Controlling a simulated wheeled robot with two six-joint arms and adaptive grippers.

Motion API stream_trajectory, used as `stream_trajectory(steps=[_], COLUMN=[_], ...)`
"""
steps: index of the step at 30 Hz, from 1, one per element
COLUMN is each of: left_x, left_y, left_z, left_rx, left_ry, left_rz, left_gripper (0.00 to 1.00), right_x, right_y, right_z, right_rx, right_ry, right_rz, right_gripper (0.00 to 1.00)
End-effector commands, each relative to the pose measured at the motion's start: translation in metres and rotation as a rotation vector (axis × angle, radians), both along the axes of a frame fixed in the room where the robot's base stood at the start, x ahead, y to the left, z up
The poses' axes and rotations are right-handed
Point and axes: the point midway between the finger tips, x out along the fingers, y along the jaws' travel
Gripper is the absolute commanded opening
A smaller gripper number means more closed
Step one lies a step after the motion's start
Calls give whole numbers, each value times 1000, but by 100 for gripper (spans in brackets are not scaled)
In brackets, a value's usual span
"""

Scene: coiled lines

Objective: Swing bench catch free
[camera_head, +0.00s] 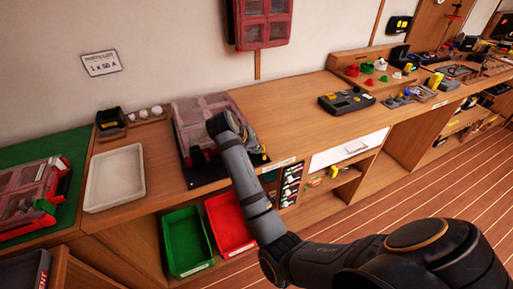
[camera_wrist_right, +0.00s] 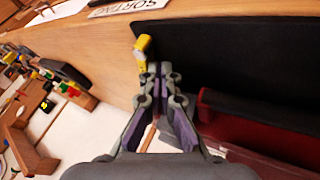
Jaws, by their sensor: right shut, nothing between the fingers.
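A small yellow piece with a pale end (camera_wrist_right: 143,43), which looks like the catch, stands at the edge of a black mat (camera_wrist_right: 240,60) on the wooden bench in the right wrist view. My right gripper (camera_wrist_right: 160,70) is shut and empty. Its fingertips are just below and right of the yellow piece in that view; I cannot tell whether they touch it. In the head view my right gripper (camera_head: 257,153) is low over the mat's right side, partly hidden by my arm. My left gripper is not in view.
A red case with a clear lid (camera_head: 192,112) lies on the mat beside my right arm. A white tray (camera_head: 115,178) is to its left. Green (camera_head: 187,240) and red (camera_head: 232,225) bins sit below the bench front.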

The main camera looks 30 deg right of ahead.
Motion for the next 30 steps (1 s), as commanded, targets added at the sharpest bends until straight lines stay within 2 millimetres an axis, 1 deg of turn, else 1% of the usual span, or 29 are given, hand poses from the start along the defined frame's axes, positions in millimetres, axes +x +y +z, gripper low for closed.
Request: stream_trajectory(steps=[1, 4, 12, 17, 27, 30], left_x=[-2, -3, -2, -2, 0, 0], left_y=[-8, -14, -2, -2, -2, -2], left_z=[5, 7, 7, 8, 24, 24], left_rx=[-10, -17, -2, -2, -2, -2], left_ry=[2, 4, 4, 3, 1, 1], left_rz=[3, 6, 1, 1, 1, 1], left_gripper=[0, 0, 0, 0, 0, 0], right_x=[1, 1, 1, 0, -11, -13], right_y=[0, 0, -1, -1, 7, 8], right_z=[4, 3, 1, 2, 4, 3], right_rx=[-1, -3, -5, -5, -4, -4], right_ry=[2, -1, -3, -3, -1, -3], right_rz=[-36, -89, -104, -104, -102, -102], right_gripper=[0, 0, 0, 0, 0, 0])
